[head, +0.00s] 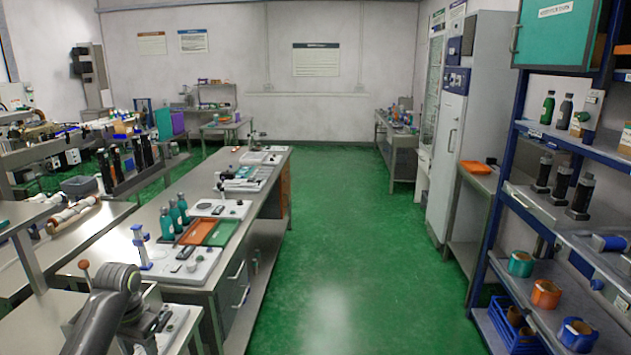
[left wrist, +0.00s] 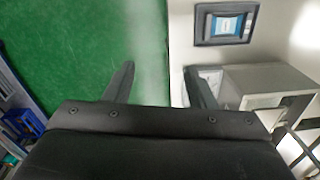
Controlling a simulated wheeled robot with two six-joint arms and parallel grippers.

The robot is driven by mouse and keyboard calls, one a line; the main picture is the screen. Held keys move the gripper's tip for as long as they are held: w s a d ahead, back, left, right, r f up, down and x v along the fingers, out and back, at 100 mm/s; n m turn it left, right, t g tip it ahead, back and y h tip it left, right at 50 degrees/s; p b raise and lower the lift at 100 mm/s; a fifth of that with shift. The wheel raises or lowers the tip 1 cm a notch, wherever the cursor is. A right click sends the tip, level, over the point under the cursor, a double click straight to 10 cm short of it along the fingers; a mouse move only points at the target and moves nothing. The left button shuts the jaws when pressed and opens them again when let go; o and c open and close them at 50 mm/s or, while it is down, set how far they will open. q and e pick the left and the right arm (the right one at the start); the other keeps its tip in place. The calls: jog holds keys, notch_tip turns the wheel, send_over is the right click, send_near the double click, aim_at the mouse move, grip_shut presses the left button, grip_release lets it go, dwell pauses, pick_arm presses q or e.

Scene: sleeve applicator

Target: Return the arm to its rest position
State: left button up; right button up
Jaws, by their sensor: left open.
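My left gripper (left wrist: 160,68) shows in the left wrist view with its two dark fingers spread apart and nothing between them. Green floor and a pale surface lie beyond the fingers. In the head view, a dark grey jointed part, which looks like my left arm (head: 112,300), is at the lower left, over the near end of the bench. The left gripper itself cannot be made out in the head view. My right arm and gripper are in neither view.
A long bench (head: 262,205) with bottles, an orange tray (head: 198,231) and a green tray (head: 223,233) runs along the left. A blue shelf rack (head: 520,155) stands at the right. The green floor (head: 335,240) between them is clear. A pale device with a blue screen (left wrist: 228,25) shows in the left wrist view.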

pick_arm(q)
jog(key=s+d+f+t, duration=0.1)
jog(key=s+d+f, duration=0.2)
jog(key=s+f, duration=0.5)
jog(key=s+d+f+t, duration=0.15)
jog(key=s+f, duration=0.35)
jog(key=s, duration=0.5)
jog(key=s+d+r+n+y, duration=0.1)
jog(key=s+d+r+n, duration=0.1)
jog(key=s, duration=0.7)
jog(key=s+d+r+n, duration=0.1)
jog(key=s+r, duration=0.1)
jog(key=s, duration=0.7)
notch_tip(320, 180, down, 28)
jog(key=a+f+b, duration=0.1)
jog(key=a+b, duration=0.1)
jog(key=b, duration=0.1)
jog(key=s+d+f+g+b, duration=0.1)
jog(key=s+d+f+b, duration=0.1)
jog(key=s+f, duration=1.3)
notch_tip(320, 180, down, 3)
jog(key=shift+s+r+b, duration=0.2)
jog(key=shift+b, duration=0.3)
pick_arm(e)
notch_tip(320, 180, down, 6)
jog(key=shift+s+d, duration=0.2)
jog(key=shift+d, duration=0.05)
pick_arm(q)
jog(key=shift+g, duration=0.25)
